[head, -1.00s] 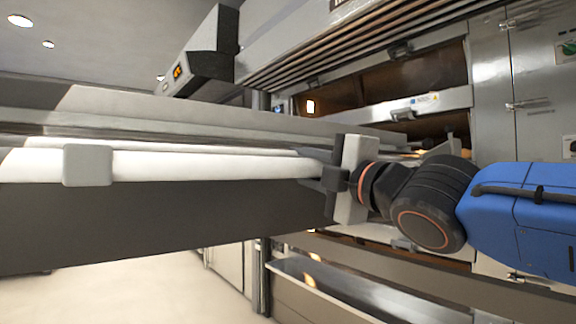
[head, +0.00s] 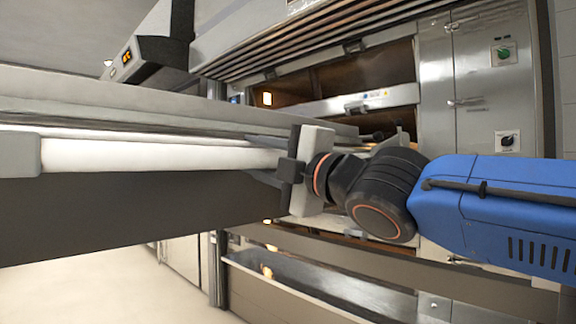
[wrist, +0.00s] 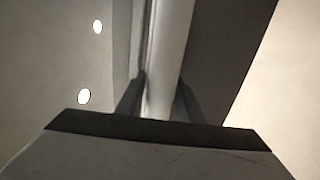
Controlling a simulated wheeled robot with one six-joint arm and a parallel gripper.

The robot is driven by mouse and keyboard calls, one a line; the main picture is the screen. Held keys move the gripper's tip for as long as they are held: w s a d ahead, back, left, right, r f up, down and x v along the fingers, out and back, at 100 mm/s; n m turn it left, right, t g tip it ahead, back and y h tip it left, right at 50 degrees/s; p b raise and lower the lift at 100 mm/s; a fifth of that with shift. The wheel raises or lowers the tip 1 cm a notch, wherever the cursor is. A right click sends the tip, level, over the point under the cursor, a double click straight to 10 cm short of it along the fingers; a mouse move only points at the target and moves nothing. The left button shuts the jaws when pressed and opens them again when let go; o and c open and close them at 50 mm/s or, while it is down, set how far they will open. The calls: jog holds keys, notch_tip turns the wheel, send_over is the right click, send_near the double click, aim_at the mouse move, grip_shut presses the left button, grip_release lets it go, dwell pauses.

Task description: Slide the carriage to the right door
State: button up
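The carriage appears as a long grey body (head: 100,215) across the left half of the head view, with a white bar (head: 140,157) along its side. A grey bracket (head: 18,155) sits on the bar at the left edge. My gripper (head: 262,160) is at the bar's right end, one finger above it and one below. In the wrist view the bar (wrist: 168,60) runs between the two fingers (wrist: 160,98), which look closed on it. Oven openings (head: 350,80) show behind my gripper; I cannot tell which is the right door.
A steel panel with a green switch (head: 504,54) stands right of the oven openings. A dark control box with an orange display (head: 127,56) is at upper left. A lower steel shelf (head: 300,285) runs below. Pale floor (head: 90,285) is clear at lower left.

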jog(key=v, duration=1.7)
jog(key=shift+w+f, duration=0.1)
jog(key=shift+f, duration=0.05)
jog(key=w+d+f+m+t+h, duration=0.1)
jog(key=w+d+f+m+h, duration=0.4)
jog(key=d+f+m+h, duration=0.35)
jog(key=w+d+f+m+t+h, duration=0.1)
jog(key=w+d+f+m+h, duration=0.45)
jog(key=d+f+m, duration=0.5)
jog(key=s+d+f+m+g+h, duration=0.1)
jog(key=s+d+f+m+g, duration=0.1)
jog(key=d+f, duration=0.35)
jog(key=s+d+f+m+g+h, duration=0.2)
jog(key=f+g, duration=0.1)
jog(key=f, duration=0.6)
jog(key=s+a+f+m+g+y, duration=0.1)
jog(key=s+f+m+g, duration=0.3)
jog(key=s+f, duration=0.6)
notch_tip(320, 180, down, 4)
jog(key=shift+s+r+m+g+y, duration=0.1)
jog(key=shift+s+m+g+y, duration=0.25)
jog(key=shift+g, duration=0.35)
